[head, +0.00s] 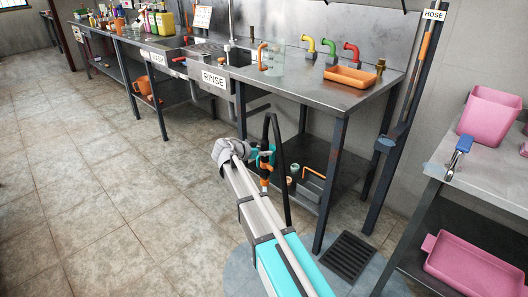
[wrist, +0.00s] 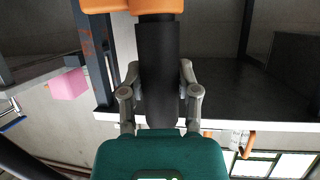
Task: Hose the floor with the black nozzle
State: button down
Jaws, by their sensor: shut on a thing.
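The black nozzle (wrist: 157,62) stands between my gripper's two grey fingers (wrist: 160,85) in the wrist view, with orange parts at the top edge. My gripper is shut on it. In the head view my gripper (head: 262,155) is at the far end of my arm, in front of the steel bench. The nozzle (head: 265,171), black with orange, hangs below it, above the floor (head: 110,215). A black hose (head: 274,128) loops up beside it and down behind my arm. My arm partly hides the grip. No water spray is visible.
A floor drain grate (head: 348,256) lies right of my arm, on a bluish floor patch. The steel bench (head: 375,84) with RINSE sink stands behind. A HOSE post (head: 402,125) and a side table (head: 500,180) with pink bins are at right. Open floor spreads left.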

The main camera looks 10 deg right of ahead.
jog(key=shift+w+a, duration=0.15)
jog(key=shift+w, duration=0.05)
jog(key=shift+w+a, duration=0.45)
jog(key=shift+w, duration=0.2)
jog(key=shift+s+a, duration=0.15)
jog(key=shift+a, duration=0.1)
dwell(1.5)
jog(key=s+a, duration=0.4)
jog(key=a, duration=0.2)
jog(key=shift+s+a, duration=0.3)
jog(key=shift+s, duration=0.1)
dwell(1.4)
jog(key=shift+s+d, duration=0.1)
dwell(1.4)
